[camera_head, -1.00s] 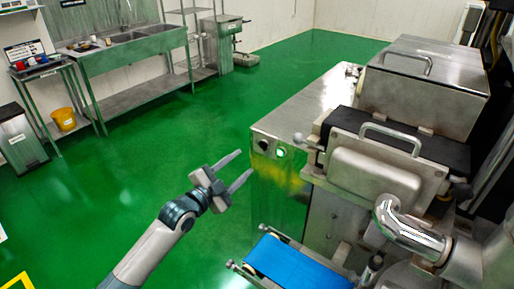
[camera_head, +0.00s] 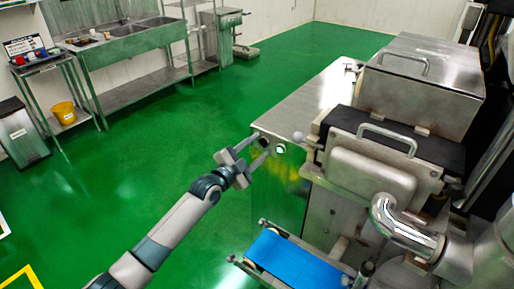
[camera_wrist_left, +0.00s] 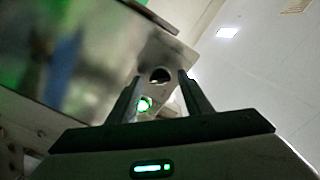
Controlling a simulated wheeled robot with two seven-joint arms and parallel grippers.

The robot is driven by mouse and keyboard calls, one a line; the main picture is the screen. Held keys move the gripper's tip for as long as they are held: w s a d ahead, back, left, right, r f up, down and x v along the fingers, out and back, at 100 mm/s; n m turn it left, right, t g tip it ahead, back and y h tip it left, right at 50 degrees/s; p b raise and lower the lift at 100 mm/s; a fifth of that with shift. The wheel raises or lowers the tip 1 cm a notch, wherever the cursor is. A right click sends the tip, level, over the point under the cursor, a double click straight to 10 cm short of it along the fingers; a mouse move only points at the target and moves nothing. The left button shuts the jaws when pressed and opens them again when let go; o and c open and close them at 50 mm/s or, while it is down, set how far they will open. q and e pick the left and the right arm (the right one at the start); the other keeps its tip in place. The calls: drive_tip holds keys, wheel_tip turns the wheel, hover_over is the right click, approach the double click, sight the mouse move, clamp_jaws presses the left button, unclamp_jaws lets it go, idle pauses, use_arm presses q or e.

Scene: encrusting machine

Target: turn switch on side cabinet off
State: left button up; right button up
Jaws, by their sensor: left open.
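The side cabinet (camera_head: 280,194) is a shiny metal box left of the machine. Its upper front corner carries a dark round switch (camera_head: 264,142) and a green-lit round button (camera_head: 280,149). In the left wrist view the dark switch (camera_wrist_left: 160,75) shows beyond and between the fingertips, and the green button (camera_wrist_left: 144,104) shows close to the left finger. My left gripper (camera_head: 262,146) is open and empty, its fingers pointing at the switch. Whether the fingertips touch the panel cannot be told. The switch's exact angle is too small to read. My right gripper is not in view.
The machine's lidded metal housing (camera_head: 372,172) stands right of the cabinet, with a blue conveyor belt (camera_head: 295,262) below. A knobbed lever (camera_head: 298,136) sticks out near the switch. The green floor (camera_head: 150,165) to the left is clear. A sink bench (camera_head: 135,40) stands at the back left.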

use_arm(q)
drive_tip(key=c, duration=1.1)
drive_tip(key=shift+o, duration=0.2)
drive_tip(key=shift+n, duration=0.4)
drive_tip(key=shift+f+n+b, duration=0.1)
drive_tip(key=shift+n+b, duration=0.65)
drive_tip(key=shift+n, duration=0.45)
drive_tip(key=n+b, duration=0.1)
drive_tip(key=n, duration=0.2)
drive_tip(key=shift+n, duration=0.3)
drive_tip(key=n, duration=0.5)
drive_tip(key=shift+b, duration=0.3)
drive_tip(key=n, duration=0.6)
